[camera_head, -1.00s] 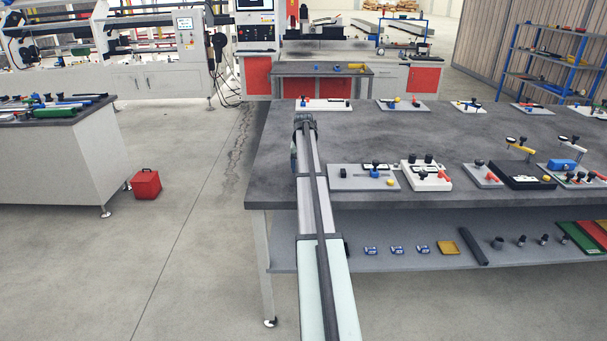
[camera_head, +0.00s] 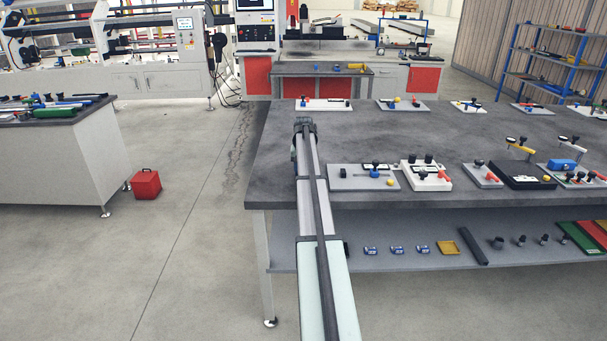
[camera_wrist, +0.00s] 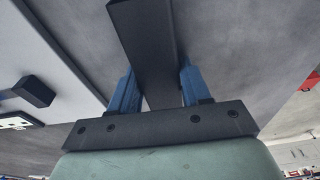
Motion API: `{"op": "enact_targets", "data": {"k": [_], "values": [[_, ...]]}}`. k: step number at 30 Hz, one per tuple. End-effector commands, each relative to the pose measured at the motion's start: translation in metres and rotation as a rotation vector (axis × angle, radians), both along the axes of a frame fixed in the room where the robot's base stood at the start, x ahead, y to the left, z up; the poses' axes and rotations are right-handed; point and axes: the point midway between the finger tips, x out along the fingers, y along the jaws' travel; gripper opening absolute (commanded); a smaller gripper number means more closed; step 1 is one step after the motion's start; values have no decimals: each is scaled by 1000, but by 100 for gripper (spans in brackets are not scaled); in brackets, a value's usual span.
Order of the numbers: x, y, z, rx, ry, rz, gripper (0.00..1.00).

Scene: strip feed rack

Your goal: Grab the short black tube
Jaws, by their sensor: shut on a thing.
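In the wrist view, my gripper (camera_wrist: 157,88) has blue fingers, one on each side of a straight black tube (camera_wrist: 146,40). The fingers are shut on the tube. In the head view, my gripper (camera_head: 305,124) is over the left part of the grey table (camera_head: 275,160). The tube cannot be made out there, with my arm in front.
A white board (camera_head: 352,185) with small fixtures lies close to the right of my arm. A white block with black knobs (camera_head: 426,176) stands farther right. More boards line the table's back edge. A lower shelf (camera_head: 370,262) holds small parts. The table top behind the near board is clear.

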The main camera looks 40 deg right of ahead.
Motion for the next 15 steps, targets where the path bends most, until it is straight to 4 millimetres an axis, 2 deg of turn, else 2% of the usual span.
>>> {"op": "enact_targets", "data": {"k": [3, 10, 15], "values": [[0, 0, 1, -1, -1, 0, 2], [0, 0, 2, -1, -1, 0, 2], [1, -1, 17, -1, -1, 0, 2]]}}
